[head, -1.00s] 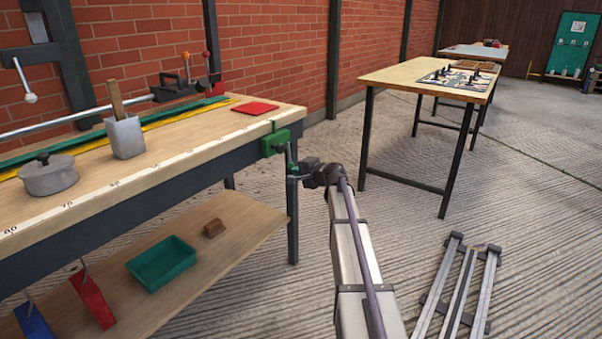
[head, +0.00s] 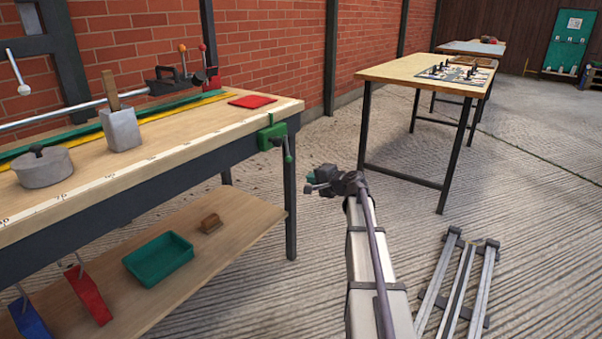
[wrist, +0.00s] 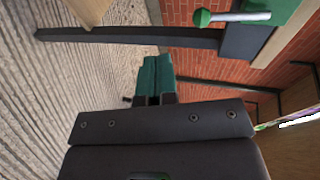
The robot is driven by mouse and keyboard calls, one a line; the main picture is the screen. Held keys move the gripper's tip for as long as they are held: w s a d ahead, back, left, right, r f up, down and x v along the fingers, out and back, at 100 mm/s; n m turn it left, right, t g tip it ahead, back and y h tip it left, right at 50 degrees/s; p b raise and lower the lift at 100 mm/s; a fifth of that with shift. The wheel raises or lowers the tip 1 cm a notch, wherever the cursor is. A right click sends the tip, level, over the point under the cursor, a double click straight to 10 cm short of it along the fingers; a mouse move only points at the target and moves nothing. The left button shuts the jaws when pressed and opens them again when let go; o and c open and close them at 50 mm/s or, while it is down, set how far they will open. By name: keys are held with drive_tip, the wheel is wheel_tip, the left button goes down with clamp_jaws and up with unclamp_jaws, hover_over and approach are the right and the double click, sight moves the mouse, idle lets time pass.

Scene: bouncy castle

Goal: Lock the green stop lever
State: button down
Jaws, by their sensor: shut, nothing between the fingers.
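The green stop (head: 272,136) is clamped on the right end of the bench's front edge. Its lever (head: 288,150) is on the side facing my arm and points mostly downward. In the wrist view the lever's pale rod (wrist: 240,16) and round green knob (wrist: 201,17) show at the top, beside the green stop body (wrist: 288,8). My gripper (head: 311,183) is below and to the right of the lever, apart from it. Its teal fingers (wrist: 156,62) are together with nothing between them.
The bench (head: 215,135) carries a grey pot (head: 44,170), a grey block-shaped holder (head: 121,130) and a red pad (head: 252,101). A green tray (head: 158,260) sits on the lower shelf. A bench leg (head: 290,215) stands left of my gripper. Floor between the tables is open.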

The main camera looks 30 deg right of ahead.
drive_tip(key=s, duration=0.1)
drive_tip(key=s+d, duration=0.1)
drive_tip(key=s, duration=0.1)
drive_tip(key=s+f, duration=0.1)
drive_tip(key=s, duration=0.1)
drive_tip(key=shift+d+b, duration=0.25)
drive_tip(key=shift+b, duration=0.05)
